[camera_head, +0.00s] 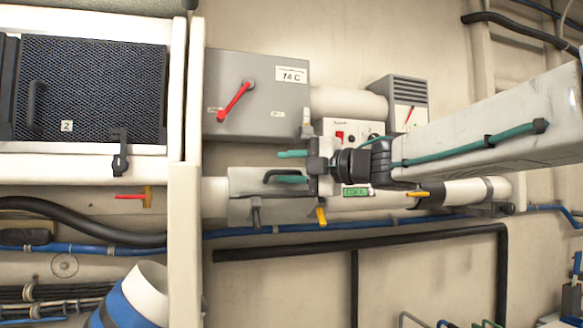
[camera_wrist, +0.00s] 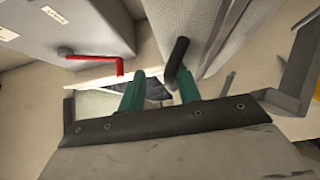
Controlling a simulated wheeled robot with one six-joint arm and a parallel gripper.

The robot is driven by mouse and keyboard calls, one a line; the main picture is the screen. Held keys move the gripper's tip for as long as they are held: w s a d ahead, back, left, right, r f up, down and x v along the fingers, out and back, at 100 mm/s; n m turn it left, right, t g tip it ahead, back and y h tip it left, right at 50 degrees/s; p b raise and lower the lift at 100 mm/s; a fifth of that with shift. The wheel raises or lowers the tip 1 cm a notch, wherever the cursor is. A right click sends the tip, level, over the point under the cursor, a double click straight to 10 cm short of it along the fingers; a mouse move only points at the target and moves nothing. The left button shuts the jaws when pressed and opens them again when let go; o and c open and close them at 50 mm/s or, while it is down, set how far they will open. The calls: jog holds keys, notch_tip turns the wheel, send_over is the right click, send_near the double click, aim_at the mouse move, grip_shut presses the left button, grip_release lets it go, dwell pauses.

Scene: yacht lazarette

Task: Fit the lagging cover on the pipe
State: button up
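The lagging cover (camera_head: 243,184) is a grey boxy shell with a black bar handle (camera_head: 268,175). In the head view it lies over or in front of the white pipe (camera_head: 215,197), which shows on both sides of it. I cannot tell how closely it sits on the pipe. My gripper (camera_head: 292,167) has its two green fingers apart, at the handle's right part. In the wrist view the fingers (camera_wrist: 160,90) are also apart, and the handle (camera_wrist: 178,62) stands close to the right finger, against the cover's pale textured face (camera_wrist: 222,40). Contact is unclear.
A grey switch box (camera_head: 255,95) with a red lever (camera_head: 234,101) is above the cover. A white upright post (camera_head: 183,245) stands left of it. A blue pipe (camera_head: 370,224) and a black pipe (camera_head: 340,246) run below. A yellow lever (camera_head: 321,216) hangs nearby.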

jog(key=shift+f, duration=0.3)
jog(key=shift+r, duration=0.35)
jog(key=shift+d+r, duration=0.25)
jog(key=v, duration=1.1)
jog(key=shift+s+d+r, duration=0.15)
jog(key=shift+s+d, duration=0.05)
jog(key=shift+s, duration=0.05)
